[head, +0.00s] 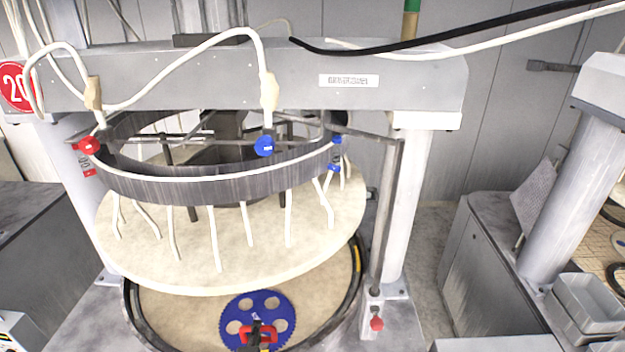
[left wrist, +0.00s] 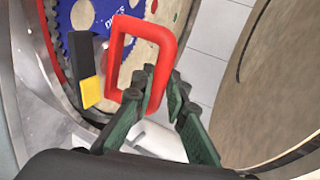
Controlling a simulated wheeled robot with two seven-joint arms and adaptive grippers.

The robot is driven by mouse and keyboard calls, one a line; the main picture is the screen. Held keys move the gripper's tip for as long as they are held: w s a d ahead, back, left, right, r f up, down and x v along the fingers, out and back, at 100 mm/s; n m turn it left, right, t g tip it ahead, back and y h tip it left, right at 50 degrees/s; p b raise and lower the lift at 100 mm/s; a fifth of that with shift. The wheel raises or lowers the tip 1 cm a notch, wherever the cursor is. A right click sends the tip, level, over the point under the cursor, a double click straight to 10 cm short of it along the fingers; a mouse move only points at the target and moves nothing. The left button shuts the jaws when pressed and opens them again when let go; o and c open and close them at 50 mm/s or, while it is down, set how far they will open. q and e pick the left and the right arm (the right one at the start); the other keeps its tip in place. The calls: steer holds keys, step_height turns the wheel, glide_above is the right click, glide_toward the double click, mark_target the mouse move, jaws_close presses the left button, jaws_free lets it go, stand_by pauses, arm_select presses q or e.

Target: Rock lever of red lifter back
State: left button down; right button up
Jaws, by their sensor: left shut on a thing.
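The red lifter (head: 257,334) is on the blue toothed disc (head: 245,309) at the bottom of the head view. In the left wrist view the lifter's red frame-shaped handle (left wrist: 172,38) stands large in front of the blue disc (left wrist: 92,18). A black lever with a yellow end (left wrist: 92,92) shows beside the handle. My left gripper (left wrist: 162,82), with dark green fingers, is shut on the near side of the red handle. In the head view only its dark tip (head: 265,346) shows at the bottom edge. My right gripper is not in view.
A round cream upper platen (head: 150,262) hangs tilted above the lower platen (head: 180,312). Its dark ring (head: 190,188) carries white hoses. A grey post (head: 405,210) stands at the right, and grey bins (head: 590,300) stand on the neighbouring machine.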

arm_select(q)
steer(key=s+d, duration=0.2)
steer(key=s, duration=0.6)
steer(key=s+d, duration=0.2)
steer(key=s, duration=0.6)
steer(key=shift+s+d+r, duration=0.15)
steer(key=shift+s+d, duration=0.2)
steer(key=shift+s, duration=0.05)
stand_by(1.7)
